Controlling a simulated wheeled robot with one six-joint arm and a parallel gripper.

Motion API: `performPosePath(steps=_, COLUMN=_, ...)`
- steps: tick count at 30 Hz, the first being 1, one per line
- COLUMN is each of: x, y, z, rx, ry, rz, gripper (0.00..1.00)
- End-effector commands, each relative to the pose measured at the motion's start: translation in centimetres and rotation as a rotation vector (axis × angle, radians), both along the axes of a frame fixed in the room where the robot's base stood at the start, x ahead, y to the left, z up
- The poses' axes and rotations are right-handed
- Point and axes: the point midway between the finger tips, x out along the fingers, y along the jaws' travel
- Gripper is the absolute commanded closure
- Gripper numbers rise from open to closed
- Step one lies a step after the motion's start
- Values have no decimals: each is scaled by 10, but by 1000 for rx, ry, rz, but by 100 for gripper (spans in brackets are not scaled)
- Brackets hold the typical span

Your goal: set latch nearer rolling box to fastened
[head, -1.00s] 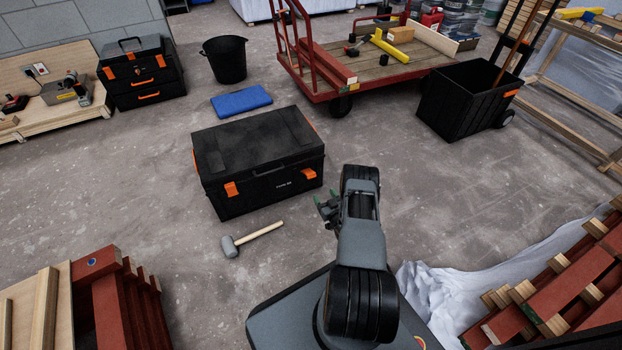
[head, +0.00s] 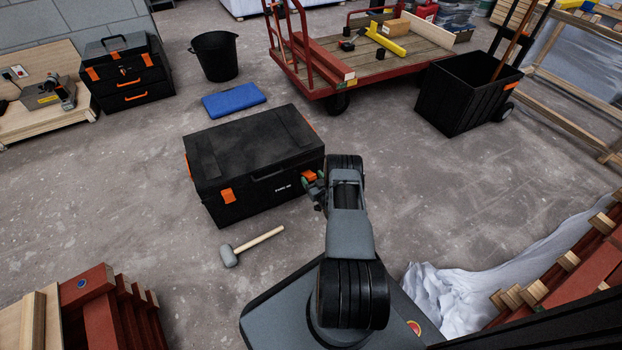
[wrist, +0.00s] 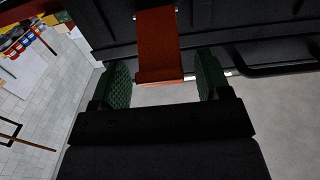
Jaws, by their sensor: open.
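A black chest (head: 255,150) with two orange latches on its front stands on the floor. The right latch (head: 309,175) is the one nearer the black rolling box (head: 465,95); the left latch (head: 227,195) lies flat against the front. My gripper (head: 316,188) is at the right latch and partly covers it in the head view. In the wrist view the orange latch (wrist: 157,45) lies between the green fingertips (wrist: 160,82), with a gap on each side. Its flap seems to stick out from the chest, though the angle is hard to tell. My gripper is open.
A mallet (head: 250,246) lies on the floor in front of the chest. A blue case (head: 234,100) and a black bucket (head: 214,57) are behind it. A red cart (head: 375,75) stands behind right. Red battens (head: 105,310) are at the lower left.

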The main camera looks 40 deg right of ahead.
Motion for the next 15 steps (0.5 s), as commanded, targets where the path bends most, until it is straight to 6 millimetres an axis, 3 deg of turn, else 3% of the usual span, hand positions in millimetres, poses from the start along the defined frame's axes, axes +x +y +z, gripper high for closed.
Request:
performPosePath(steps=5, x=0, y=0, z=0, rx=0, ry=0, rz=0, gripper=30)
performPosePath(steps=15, x=1, y=2, z=0, rx=0, ry=0, rz=4, gripper=61)
